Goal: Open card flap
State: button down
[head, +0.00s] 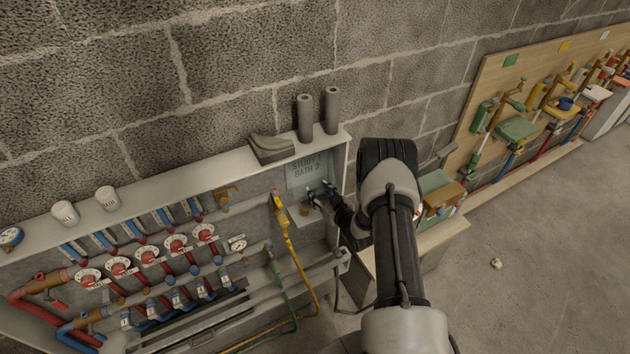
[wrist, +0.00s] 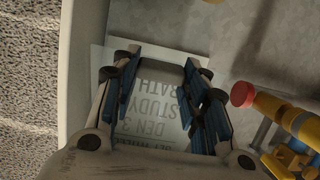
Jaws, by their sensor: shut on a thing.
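My gripper (head: 322,193) is at the card's lower edge. In the wrist view my gripper's (wrist: 165,98) blue-padded fingers stand either side of the card's lettering, shut on the card. The exact contact is hard to see.
The cabinet's top ledge (head: 180,188) carries two grey rolls (head: 318,115), a grey angled piece and white cups. Red and blue pipes with round valves fill the cabinet. A yellow pipe with a red end (wrist: 242,94) is close right of my fingers.

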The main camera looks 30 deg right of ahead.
jog(key=s+r+g+p, duration=0.8)
jog(key=s+r+p, duration=0.2)
jog(key=r+p, duration=0.2)
jog(key=shift+d+r+p, duration=0.2)
jog(key=shift+d+p, duration=0.05)
jog(key=shift+p, duration=0.95)
jog(key=shift+w, duration=0.15)
jog(key=c, duration=1.3)
grip_release()
jog(key=o, duration=0.4)
jog(key=shift+s+f, duration=0.1)
jog(key=shift+s, duration=0.1)
jog(key=v, duration=1.2)
jog(key=shift+a, duration=0.25)
